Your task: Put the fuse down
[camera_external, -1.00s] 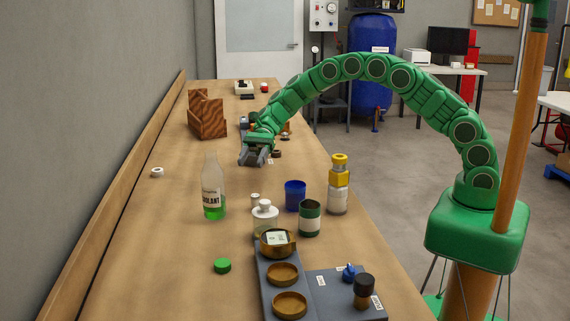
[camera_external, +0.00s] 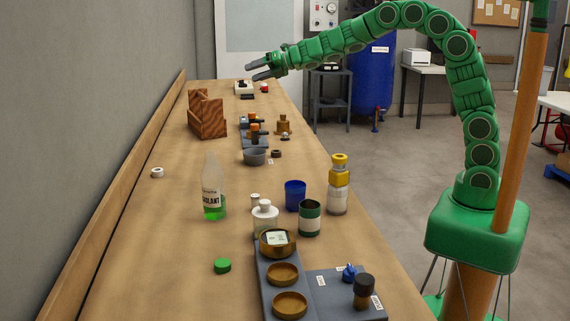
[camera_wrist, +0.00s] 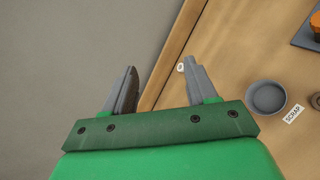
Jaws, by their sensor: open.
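My gripper (camera_external: 258,69) is raised above the far part of the bench, its two grey fingers apart. In the wrist view its fingers (camera_wrist: 162,68) are open with nothing between them. I cannot pick out a fuse for certain in either view. A grey round dish (camera_external: 254,157) stands on the bench beside a small dark ring. It also shows in the wrist view (camera_wrist: 266,98), next to a label reading SCRAP (camera_wrist: 293,115). I see no clear object inside the dish.
Nearby on the bench (camera_external: 130,235) are a wooden block stand (camera_external: 207,117), a green-liquid bottle (camera_external: 213,195), a blue cup (camera_external: 295,195), a yellow-topped bottle (camera_external: 338,185) and a grey tray with brass bowls (camera_external: 284,273). The left bench area is mostly clear.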

